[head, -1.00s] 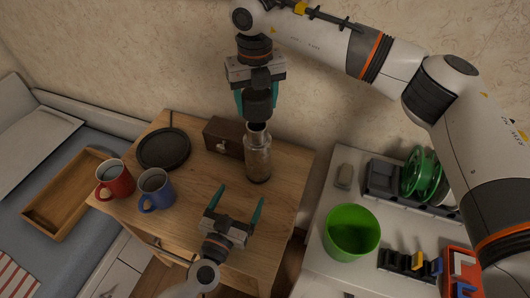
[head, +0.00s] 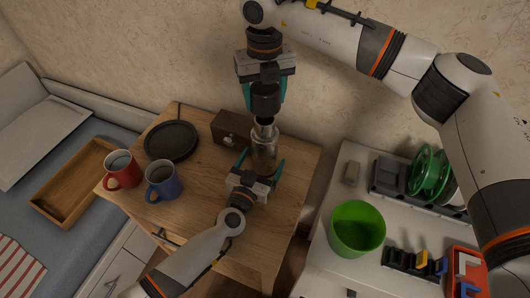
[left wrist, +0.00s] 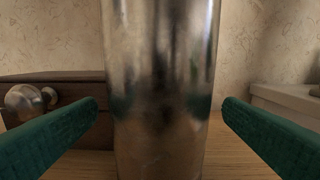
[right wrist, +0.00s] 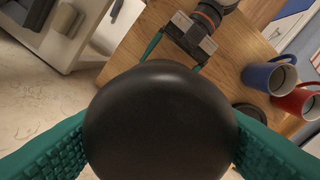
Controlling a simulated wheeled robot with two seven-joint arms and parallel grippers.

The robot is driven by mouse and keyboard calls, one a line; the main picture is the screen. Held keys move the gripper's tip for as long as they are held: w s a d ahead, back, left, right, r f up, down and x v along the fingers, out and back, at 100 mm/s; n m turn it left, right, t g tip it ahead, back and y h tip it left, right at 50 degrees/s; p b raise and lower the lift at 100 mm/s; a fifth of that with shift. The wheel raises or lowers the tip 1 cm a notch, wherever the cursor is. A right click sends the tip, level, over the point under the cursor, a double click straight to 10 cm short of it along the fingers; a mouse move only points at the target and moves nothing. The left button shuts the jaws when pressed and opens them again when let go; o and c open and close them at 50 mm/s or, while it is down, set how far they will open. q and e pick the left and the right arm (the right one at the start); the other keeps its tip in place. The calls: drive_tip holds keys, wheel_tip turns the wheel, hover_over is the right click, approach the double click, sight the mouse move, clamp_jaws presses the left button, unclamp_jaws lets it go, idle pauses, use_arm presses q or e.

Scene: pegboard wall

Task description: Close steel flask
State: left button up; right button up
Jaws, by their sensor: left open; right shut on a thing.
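The steel flask (head: 264,150) stands upright on the wooden cabinet top. It fills the middle of the left wrist view (left wrist: 160,90). My left gripper (head: 263,164) is open, with its fingers on either side of the flask's body and visible gaps to it. My right gripper (head: 265,92) is above the flask, shut on a black stopper (right wrist: 160,125). The stopper's narrow lower end is at the flask's mouth; I cannot tell whether it is inside. The stopper hides the mouth in the right wrist view.
A wooden box (head: 230,128) stands just left of the flask. A black round plate (head: 171,141), a red mug (head: 122,170) and a blue mug (head: 163,184) are further left. A green bucket (head: 357,229) stands on the white surface at right.

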sight(265, 120)
use_arm(q)
drive_tip(key=shift+w+d, duration=0.2)
drive_tip(key=shift+w, duration=0.3)
drive_tip(key=c, duration=1.5)
use_arm(e)
drive_tip(key=shift+f, duration=2.5)
drive_tip(key=shift+f, duration=0.9)
drive_tip(key=shift+f, duration=0.55)
